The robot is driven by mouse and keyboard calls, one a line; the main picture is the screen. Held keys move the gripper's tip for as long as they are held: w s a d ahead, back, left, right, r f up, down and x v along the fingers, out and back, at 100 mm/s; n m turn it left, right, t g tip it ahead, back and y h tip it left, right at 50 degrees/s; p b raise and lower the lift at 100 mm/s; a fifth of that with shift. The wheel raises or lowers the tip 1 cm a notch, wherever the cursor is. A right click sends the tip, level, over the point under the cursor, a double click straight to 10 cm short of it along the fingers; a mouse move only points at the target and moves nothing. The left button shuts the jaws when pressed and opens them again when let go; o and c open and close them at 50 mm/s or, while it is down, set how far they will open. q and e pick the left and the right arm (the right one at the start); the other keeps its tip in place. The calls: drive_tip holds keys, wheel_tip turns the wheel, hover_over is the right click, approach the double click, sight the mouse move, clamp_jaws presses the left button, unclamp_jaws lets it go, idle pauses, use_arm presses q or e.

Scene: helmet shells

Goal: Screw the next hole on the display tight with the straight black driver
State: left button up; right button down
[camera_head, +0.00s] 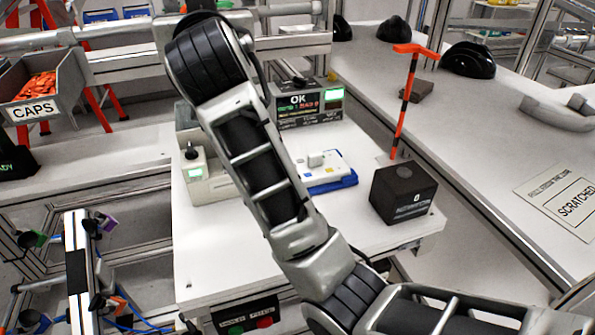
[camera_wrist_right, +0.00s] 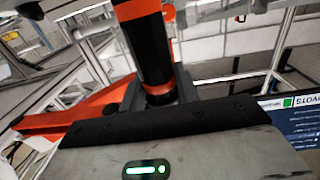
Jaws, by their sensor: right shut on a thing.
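The display (camera_head: 297,100) stands at the back of the white table, behind my right forearm, reading OK in white with a green lit panel at its right. My right arm crosses the middle of the head view, its hand out of sight there. In the right wrist view my right gripper (camera_wrist_right: 160,98) is shut on a black cylinder with orange bands, which looks like the straight black driver (camera_wrist_right: 141,45). The driver's tip and the screw holes cannot be made out. My left gripper is not in view.
A blue-and-white tray (camera_head: 333,180) lies mid-table. A grey caps bin (camera_head: 62,99) is at the left. Black helmet shells (camera_head: 468,61) sit on the right bench.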

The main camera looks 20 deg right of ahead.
drive_tip(key=shift+f, duration=0.1)
drive_tip(key=shift+f+b, duration=0.7)
drive_tip(key=shift+f, duration=0.25)
drive_tip(key=shift+f+b, duration=0.55)
drive_tip(key=shift+f, duration=0.6)
drive_tip(key=shift+f+b, duration=0.5)
drive_tip(key=shift+f, duration=0.2)
drive_tip(key=shift+f, duration=0.2)
